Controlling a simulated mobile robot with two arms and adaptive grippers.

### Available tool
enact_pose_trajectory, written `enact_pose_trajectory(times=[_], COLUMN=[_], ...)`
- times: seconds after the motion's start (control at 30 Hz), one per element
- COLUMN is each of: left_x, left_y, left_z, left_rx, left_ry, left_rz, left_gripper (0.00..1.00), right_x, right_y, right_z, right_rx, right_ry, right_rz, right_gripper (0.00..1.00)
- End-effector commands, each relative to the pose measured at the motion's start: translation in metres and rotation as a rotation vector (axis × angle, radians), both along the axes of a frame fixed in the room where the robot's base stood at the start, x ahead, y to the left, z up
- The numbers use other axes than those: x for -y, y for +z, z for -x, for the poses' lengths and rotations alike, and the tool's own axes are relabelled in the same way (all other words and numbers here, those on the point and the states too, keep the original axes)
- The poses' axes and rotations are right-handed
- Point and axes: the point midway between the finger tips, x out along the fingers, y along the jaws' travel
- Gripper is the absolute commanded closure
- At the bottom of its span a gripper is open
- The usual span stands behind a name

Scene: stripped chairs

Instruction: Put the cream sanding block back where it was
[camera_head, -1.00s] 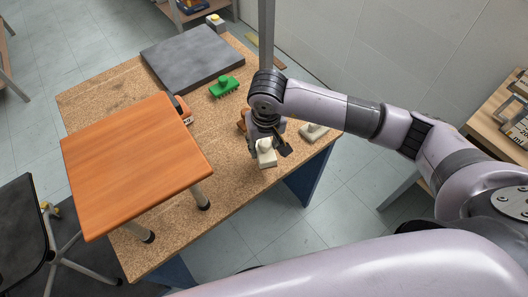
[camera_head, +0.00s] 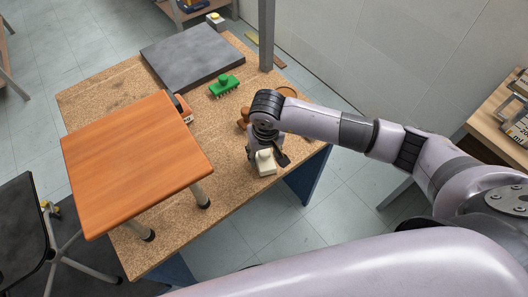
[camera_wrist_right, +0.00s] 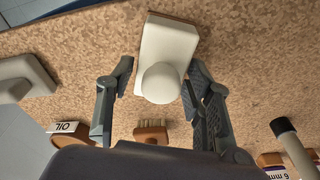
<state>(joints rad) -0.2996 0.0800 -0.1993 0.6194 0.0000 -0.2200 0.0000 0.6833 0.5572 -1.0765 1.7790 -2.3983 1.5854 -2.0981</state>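The cream sanding block (camera_head: 264,162), with a round knob on top, is on the speckled workbench (camera_head: 222,187) near its front right edge. In the right wrist view, the block (camera_wrist_right: 168,42) has a brown underside and its knob faces the camera. My right gripper (camera_head: 266,152) is right over it. In the wrist view, its two fingers (camera_wrist_right: 160,84) stand on either side of the knob, with a small gap on each side. I cannot tell for sure whether the block's underside is fully on the bench. My left gripper is not in view.
An orange-brown chair seat (camera_head: 135,160) on legs stands at the left. In the wrist view, a pale block (camera_wrist_right: 25,78), a brown brush (camera_wrist_right: 151,132) and an oil container (camera_wrist_right: 72,138) are nearby.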

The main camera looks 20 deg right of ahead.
Motion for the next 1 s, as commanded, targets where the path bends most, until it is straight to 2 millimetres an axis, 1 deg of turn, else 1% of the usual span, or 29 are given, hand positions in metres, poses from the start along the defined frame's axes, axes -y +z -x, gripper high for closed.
enact_pose_trajectory(times=[0.03,0.13,0.17,0.43,0.53,0.57,0.67,0.9,1.0], left_x=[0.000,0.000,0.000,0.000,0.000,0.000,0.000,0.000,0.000], left_y=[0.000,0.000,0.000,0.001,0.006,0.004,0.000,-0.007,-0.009], left_z=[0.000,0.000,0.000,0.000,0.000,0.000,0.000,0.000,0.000], left_rx=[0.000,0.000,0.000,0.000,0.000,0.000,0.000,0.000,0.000], left_ry=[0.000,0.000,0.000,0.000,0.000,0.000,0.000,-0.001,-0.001], left_rz=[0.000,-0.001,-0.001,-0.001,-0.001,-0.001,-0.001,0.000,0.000], left_gripper=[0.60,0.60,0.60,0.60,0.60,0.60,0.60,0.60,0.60], right_x=[0.000,0.000,0.000,0.000,0.000,0.000,0.000,-0.001,-0.001], right_y=[0.000,0.000,0.000,0.001,0.005,0.007,0.022,0.074,0.093], right_z=[0.000,0.000,0.000,0.000,0.000,0.000,0.001,0.007,0.010], right_rx=[0.000,0.000,0.000,0.000,-0.001,0.002,0.005,0.007,0.006], right_ry=[0.000,0.000,0.000,0.000,0.000,0.000,0.002,0.002,0.001], right_rz=[0.000,0.000,0.000,0.000,-0.001,-0.001,-0.001,0.000,-0.001], right_gripper=[0.47,0.41,0.40,0.40,0.40,0.40,0.40,0.40,0.40])
